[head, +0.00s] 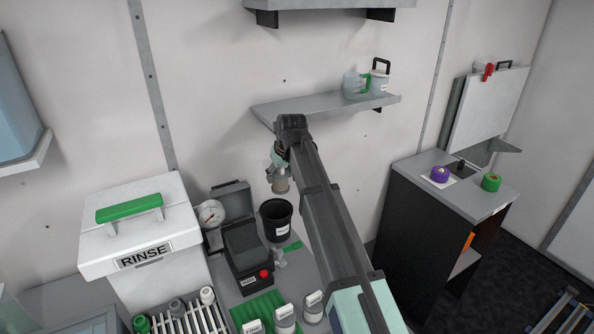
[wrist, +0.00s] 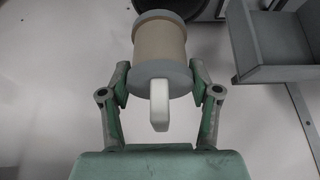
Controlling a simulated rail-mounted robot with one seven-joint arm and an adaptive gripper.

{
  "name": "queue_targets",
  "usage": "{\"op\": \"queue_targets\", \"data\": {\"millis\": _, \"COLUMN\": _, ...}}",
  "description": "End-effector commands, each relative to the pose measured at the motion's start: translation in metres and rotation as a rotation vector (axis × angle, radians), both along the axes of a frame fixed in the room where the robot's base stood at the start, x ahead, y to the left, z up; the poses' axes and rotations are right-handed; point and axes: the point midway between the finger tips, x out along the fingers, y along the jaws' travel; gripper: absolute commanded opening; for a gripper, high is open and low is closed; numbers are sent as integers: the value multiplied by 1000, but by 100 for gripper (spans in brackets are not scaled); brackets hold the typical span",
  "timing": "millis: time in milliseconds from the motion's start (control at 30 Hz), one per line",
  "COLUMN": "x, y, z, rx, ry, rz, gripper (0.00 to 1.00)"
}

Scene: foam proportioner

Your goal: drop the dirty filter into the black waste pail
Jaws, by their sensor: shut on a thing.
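The dirty filter (wrist: 160,45) is a tan cylinder with grey end caps and a white tab. My gripper (wrist: 159,82) is shut on it, one finger on each side of the near cap. In the head view my gripper (head: 280,168) holds the filter (head: 281,185) in the air, with its tan end pointing down. The black waste pail (head: 276,232) stands upright on the bench below the filter, with a pale label on its front. The filter appears just above the pail's rim and apart from it. A dark round shape, perhaps the pail, is cut off at the wrist view's top edge.
A dark device (head: 246,256) with a red button and a gauge (head: 210,213) stand left of the pail. The white RINSE box (head: 140,235) is further left. A wall shelf (head: 325,105) holds jugs behind my arm. Several white-capped items line the bench's front.

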Motion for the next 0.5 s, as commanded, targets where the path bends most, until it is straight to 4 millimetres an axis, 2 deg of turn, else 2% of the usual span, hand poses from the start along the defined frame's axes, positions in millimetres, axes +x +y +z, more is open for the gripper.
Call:
{"op": "queue_targets", "data": {"millis": 267, "x": -1, "y": 3, "z": -18, "rx": 0, "ry": 1, "rz": 4, "gripper": 21}}
{"op": "queue_targets", "data": {"millis": 500, "x": -1, "y": 2, "z": -44, "rx": 0, "ry": 1, "rz": 4, "gripper": 21}}
